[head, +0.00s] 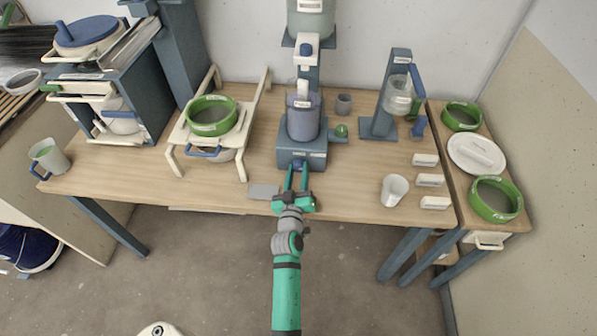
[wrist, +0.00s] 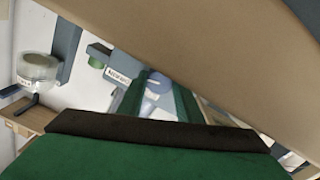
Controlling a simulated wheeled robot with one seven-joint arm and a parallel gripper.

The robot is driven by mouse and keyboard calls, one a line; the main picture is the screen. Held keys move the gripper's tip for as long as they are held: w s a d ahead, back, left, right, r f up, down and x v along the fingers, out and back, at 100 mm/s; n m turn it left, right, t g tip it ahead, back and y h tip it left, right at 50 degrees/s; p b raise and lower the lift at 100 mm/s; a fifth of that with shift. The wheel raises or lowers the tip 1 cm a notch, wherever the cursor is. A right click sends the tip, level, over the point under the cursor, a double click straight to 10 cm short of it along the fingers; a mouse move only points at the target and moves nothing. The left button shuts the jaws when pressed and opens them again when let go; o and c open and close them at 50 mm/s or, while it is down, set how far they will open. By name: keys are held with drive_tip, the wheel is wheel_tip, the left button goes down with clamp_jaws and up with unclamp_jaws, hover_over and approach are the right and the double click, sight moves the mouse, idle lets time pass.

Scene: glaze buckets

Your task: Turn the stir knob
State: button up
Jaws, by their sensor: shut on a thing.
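The mixer stands at the back middle of the table in the head view, with a blue-grey base (head: 302,152) and a grey-violet pot (head: 303,118) on it. The small blue stir knob (head: 297,164) is on the front of the base. My gripper (head: 297,168) comes from the front edge, its two teal fingers on either side of the knob and shut on it. In the wrist view a pale blue round part, seemingly the knob (wrist: 158,84), shows between the fingers. The fingertips hide part of it, and its turn angle cannot be told.
A grey plate (head: 263,191) lies left of my gripper. A white cup (head: 394,190) and several label blocks (head: 430,180) are on the right. A cream stand (head: 244,135) with a green sieve (head: 211,115) is on the left. A small grey cup (head: 344,104) stands right of the mixer.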

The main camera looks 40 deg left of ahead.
drive_tip(key=shift+d, duration=0.1)
drive_tip(key=o, duration=1)
drive_tip(key=shift+o, duration=0.2)
drive_tip(key=v, duration=1)
drive_tip(key=shift+s+d, duration=0.25)
drive_tip(key=shift+s, duration=0.05)
